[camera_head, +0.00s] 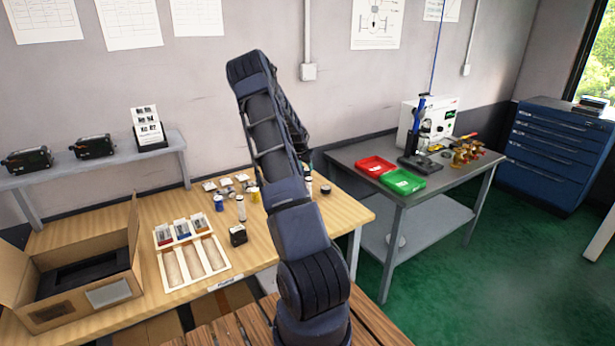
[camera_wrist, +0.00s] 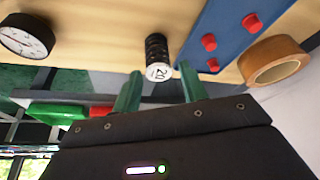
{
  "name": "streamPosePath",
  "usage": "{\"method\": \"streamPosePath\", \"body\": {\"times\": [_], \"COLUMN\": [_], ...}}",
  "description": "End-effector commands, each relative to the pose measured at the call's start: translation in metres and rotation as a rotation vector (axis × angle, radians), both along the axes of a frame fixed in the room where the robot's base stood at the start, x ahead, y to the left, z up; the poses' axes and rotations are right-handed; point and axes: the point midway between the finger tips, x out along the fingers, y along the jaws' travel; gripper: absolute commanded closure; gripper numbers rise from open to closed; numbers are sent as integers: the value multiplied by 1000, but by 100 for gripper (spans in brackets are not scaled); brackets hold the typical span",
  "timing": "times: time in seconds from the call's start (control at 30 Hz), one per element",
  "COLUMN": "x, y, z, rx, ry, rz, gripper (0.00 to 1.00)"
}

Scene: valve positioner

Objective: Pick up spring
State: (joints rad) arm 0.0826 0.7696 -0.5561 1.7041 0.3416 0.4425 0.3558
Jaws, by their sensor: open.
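In the wrist view, a dark coiled cylinder, which looks like the spring (camera_wrist: 156,48), stands out from the light wood tabletop. Its white end face, with dark marks on it, points toward my gripper. My gripper (camera_wrist: 160,73) is open, with one green finger on each side of the line to the spring. The spring lies just beyond the fingertips, roughly centred between them, and I see no clear contact. In the head view my arm hides the gripper, and I cannot pick out the spring there.
In the wrist view, a round dial gauge (camera_wrist: 27,38) lies left of the spring. A blue panel with red knobs (camera_wrist: 228,32) and a tan ring (camera_wrist: 275,60) are close on the right. The head view shows an open cardboard box (camera_head: 84,270) and a sectioned wooden tray (camera_head: 190,255).

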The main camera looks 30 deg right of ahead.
Motion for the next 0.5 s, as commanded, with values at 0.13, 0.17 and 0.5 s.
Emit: {"method": "streamPosePath", "body": {"times": [0.13,0.17,0.5], "x": [1,1,7], "y": [-3,-4,-21], "z": [-7,-9,-47], "rx": [0,0,0], "ry": [0,0,0], "rz": [0,0,-1], "gripper": [57,57,57]}}
